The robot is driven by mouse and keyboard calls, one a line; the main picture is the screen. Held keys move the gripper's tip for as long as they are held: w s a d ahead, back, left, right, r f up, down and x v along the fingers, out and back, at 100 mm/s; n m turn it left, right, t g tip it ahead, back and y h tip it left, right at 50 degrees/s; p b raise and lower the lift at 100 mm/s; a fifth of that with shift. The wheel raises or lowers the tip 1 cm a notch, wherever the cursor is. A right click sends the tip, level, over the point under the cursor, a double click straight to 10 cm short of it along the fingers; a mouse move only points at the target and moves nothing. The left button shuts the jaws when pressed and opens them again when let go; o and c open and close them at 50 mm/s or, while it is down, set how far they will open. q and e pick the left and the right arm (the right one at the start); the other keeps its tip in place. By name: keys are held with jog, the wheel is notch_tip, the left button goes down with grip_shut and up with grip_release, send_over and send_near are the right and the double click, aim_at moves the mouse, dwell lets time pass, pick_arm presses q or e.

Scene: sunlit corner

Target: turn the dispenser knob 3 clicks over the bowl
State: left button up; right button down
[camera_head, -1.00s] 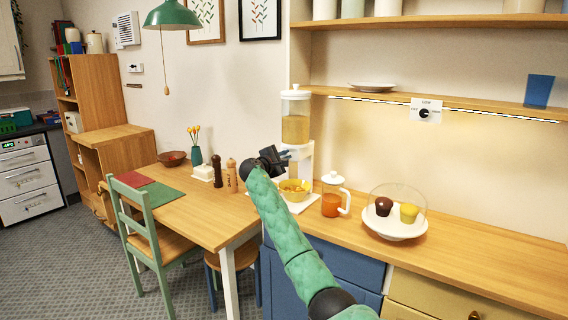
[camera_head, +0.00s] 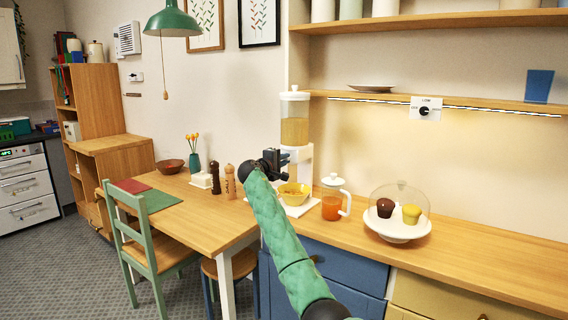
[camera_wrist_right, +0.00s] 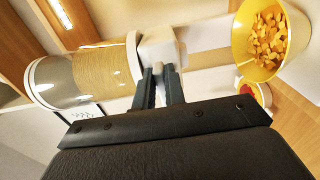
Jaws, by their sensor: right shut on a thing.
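The dispenser (camera_head: 294,130) stands against the wall at the counter's left end, its clear canister part full of tan grain; it also shows in the right wrist view (camera_wrist_right: 100,72). The yellow bowl (camera_head: 299,203) stands on the dispenser's white base, below its outlet, with orange-yellow flakes inside; it also shows in the right wrist view (camera_wrist_right: 240,42). The fingers mostly hide the knob. My left gripper is out of view.
A glass jug of orange drink (camera_head: 331,207) stands just right of the dispenser. A domed cake stand (camera_head: 396,232) with two cupcakes is farther right. Two mills (camera_head: 230,182) stand on the table to the left. The counter's right part is clear.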

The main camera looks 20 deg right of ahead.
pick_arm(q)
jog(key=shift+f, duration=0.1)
pick_arm(e)
jog(key=shift+f, duration=0.15)
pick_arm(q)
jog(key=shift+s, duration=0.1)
pick_arm(e)
jog(key=c, duration=1.5)
grip_release()
jog(key=shift+d, duration=0.1)
jog(key=shift+o, duration=0.2)
jog(key=shift+s, duration=0.1)
pick_arm(q)
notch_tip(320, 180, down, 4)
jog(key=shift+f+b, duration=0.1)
jog(key=shift+b, duration=0.4)
pick_arm(e)
jog(key=v, duration=0.7)
jog(key=shift+s+a, duration=0.2)
jog(key=shift+a, duration=0.15)
